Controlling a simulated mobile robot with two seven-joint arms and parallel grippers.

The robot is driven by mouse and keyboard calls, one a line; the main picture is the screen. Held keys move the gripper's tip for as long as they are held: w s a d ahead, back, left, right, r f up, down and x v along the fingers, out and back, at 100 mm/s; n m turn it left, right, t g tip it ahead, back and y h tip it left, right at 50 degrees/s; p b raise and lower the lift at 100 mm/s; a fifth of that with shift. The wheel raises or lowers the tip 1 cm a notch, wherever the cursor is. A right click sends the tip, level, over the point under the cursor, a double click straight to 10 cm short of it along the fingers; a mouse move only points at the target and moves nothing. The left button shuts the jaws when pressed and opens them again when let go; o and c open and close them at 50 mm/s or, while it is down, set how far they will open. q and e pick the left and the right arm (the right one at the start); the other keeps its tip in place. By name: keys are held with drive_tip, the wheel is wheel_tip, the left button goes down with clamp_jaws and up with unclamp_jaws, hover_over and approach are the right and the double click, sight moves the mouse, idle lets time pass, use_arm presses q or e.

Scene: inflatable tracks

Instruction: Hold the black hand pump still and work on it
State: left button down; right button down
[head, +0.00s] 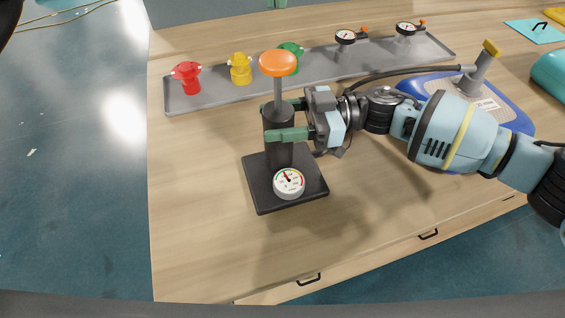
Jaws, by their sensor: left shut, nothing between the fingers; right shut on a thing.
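The black hand pump stands upright on the wooden workbench, with a dark cylinder (279,153), a square black base (262,188) and a raised rod with an orange knob (278,63). A round white gauge (289,183) sits at the front of the base. My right gripper (287,120) comes from the right and is shut on the cylinder, one green finger in front and the other partly hidden behind.
A grey tray (210,98) behind the pump holds red (187,78), yellow (240,69) and green (290,56) valve pieces and two gauges (345,38) (405,29). A blue inflatable piece (513,112) lies at the right, partly behind my arm. The bench left of the pump is clear.

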drive_tip(key=shift+f, duration=0.1)
drive_tip(key=c, duration=0.6)
unclamp_jaws()
drive_tip(key=shift+o, duration=0.2)
drive_tip(key=w+d, duration=0.1)
drive_tip(key=d, duration=0.6)
drive_tip(key=shift+d, duration=0.25)
